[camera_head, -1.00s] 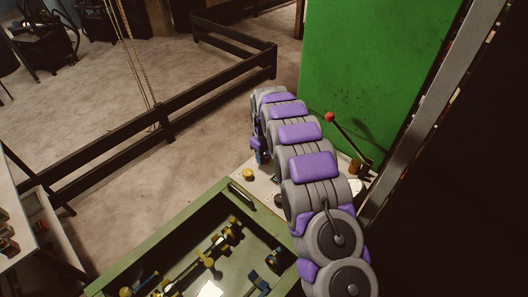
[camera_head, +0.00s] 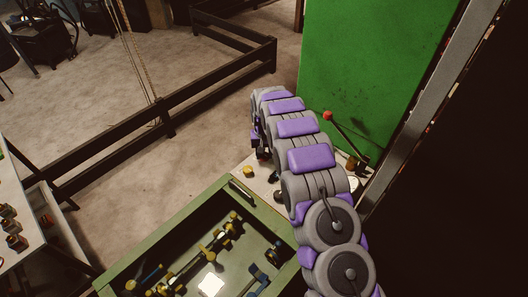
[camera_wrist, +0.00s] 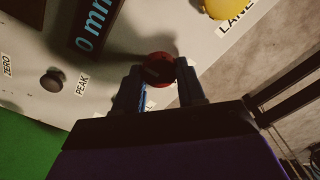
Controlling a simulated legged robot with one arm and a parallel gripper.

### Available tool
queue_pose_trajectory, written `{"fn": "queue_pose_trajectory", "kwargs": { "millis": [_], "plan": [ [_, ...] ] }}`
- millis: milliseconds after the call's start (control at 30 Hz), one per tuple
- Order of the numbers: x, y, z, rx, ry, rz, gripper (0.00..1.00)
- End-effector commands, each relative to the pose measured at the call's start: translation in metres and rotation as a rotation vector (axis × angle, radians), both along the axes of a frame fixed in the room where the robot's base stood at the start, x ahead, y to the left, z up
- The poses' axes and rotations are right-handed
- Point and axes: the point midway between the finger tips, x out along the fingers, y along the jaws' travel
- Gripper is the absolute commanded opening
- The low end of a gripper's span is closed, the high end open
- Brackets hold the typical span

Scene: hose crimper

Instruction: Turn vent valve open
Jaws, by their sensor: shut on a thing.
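In the wrist view a round dark-red knob (camera_wrist: 158,68) sits at the fingertips of my gripper (camera_wrist: 160,82), on a pale panel (camera_wrist: 45,98). My gripper is shut on this knob. A blue strip shows between the fingers below it. The label beside it is mostly hidden by a finger, so I cannot tell whether this is the vent valve or how far it is turned. In the head view my gripper (camera_head: 260,145) is dark and small at the panel's far edge, partly hidden by my arm, and the red knob cannot be made out.
A yellow button (camera_wrist: 222,8) by a "LANE" label, a dark knob (camera_wrist: 52,80) by "PEAK" and a "0 mm" display (camera_wrist: 92,22) share the panel. A red-tipped lever (camera_head: 328,116) stands by the green cabinet (camera_head: 370,70). A green-rimmed tray (camera_head: 150,245) holds several fittings.

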Motion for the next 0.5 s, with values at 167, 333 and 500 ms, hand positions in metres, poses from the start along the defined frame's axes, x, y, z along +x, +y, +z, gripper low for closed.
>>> {"fn": "queue_pose_trajectory", "kwargs": {
  "millis": [167,333,500],
  "plan": [
    [0.0004,0.0013,0.0008,0.001,-0.003,-0.027,0.09],
    [0.0002,0.0013,0.0007,0.001,-0.002,-0.035,0.09],
    [0.0001,0.0014,0.0008,0.001,-0.002,-0.034,0.09]
  ]
}}
